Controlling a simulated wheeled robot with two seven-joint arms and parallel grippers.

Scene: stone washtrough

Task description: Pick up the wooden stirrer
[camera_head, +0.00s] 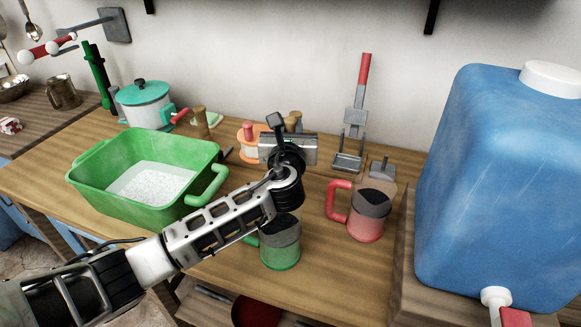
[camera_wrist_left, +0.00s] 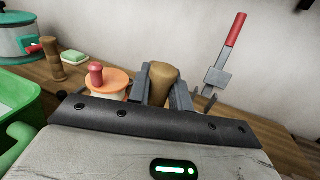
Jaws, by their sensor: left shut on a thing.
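The wooden stirrer (camera_wrist_left: 162,80) shows in the left wrist view as a thick brown rounded end between my two grey fingers. My left gripper (camera_wrist_left: 160,94) is shut on it. In the head view my left gripper (camera_head: 291,126) is over the back middle of the counter, and a brown wooden end (camera_head: 296,116) shows just behind it. The stirrer's lower part is hidden by the gripper and wrist, so I cannot tell whether it is clear of the counter. My right gripper is not in view.
An orange lidded pot (camera_wrist_left: 106,82) with a red knob stands close left of the gripper. A red-handled grey tool (camera_head: 357,110) stands upright behind. A green mug (camera_head: 280,250), red mug (camera_head: 367,220), green basin (camera_head: 150,210) and blue tank (camera_head: 490,180) surround the arm.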

